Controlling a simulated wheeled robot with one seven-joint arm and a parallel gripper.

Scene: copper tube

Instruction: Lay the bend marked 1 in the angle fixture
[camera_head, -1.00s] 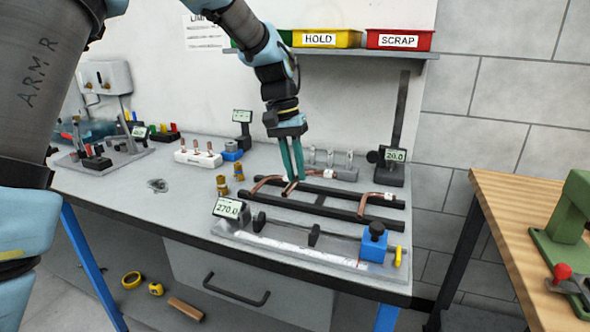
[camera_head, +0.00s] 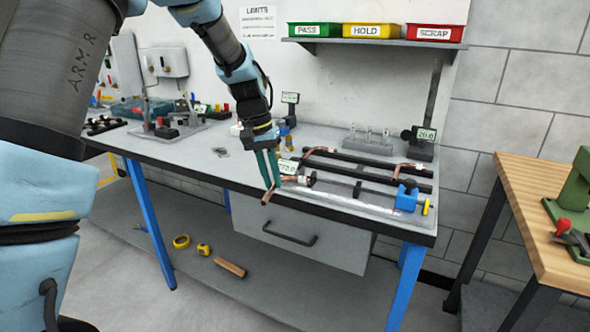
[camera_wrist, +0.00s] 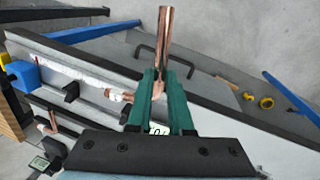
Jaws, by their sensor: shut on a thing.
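My gripper (camera_head: 268,186) is shut on a copper bend (camera_head: 267,197), held in the air in front of the bench's front edge. In the wrist view the fingers (camera_wrist: 163,98) grip the held bend (camera_wrist: 164,42), whose bare leg points away from the gripper. Two other tagged bends, the left one (camera_head: 306,160) and the right one (camera_head: 407,168), rest on the black rails. A grey plate with upright posts (camera_head: 178,131), at the bench's left, may be the angle fixture; I cannot be sure.
A length gauge with a blue block (camera_head: 406,199) lies along the bench's front right. A display stand (camera_head: 424,142) is at the back right. PASS (camera_head: 314,30), HOLD (camera_head: 374,31) and SCRAP (camera_head: 436,33) bins sit on the shelf. Bench surface (camera_head: 236,160) left of my gripper is largely clear.

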